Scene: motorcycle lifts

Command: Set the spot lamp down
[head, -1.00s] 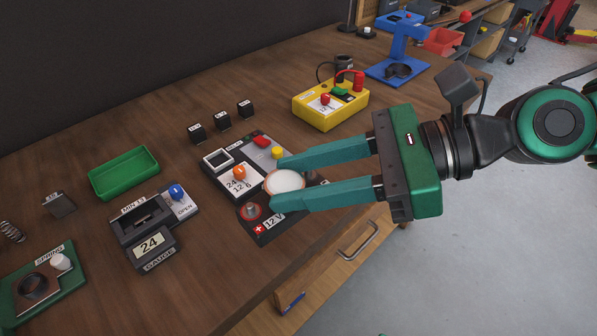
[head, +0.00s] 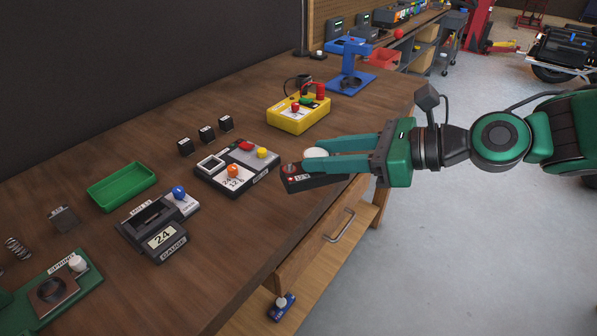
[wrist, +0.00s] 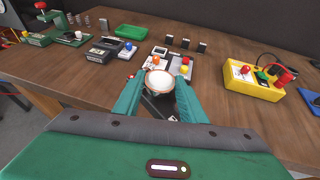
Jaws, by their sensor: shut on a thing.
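The spot lamp shows as a pale round face with a copper-coloured rim, between my fingertips in the wrist view (wrist: 160,82). In the head view the lamp (head: 316,153) is partly hidden by the near finger. My gripper (head: 312,161) is shut on it, over the front part of the bench. A black block (head: 302,184) marked 12 V, with a red knob, shows just below the lamp and fingers. I cannot tell whether the block touches the bench or is joined to the lamp.
A panel (head: 208,178) with coloured knobs lies left of my gripper; a yellow box (head: 300,118) stands behind. The gauge (head: 160,240), green tray (head: 122,194) and several small black blocks (head: 206,134) stand farther left. Bare bench (head: 245,220) lies in front of the panel.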

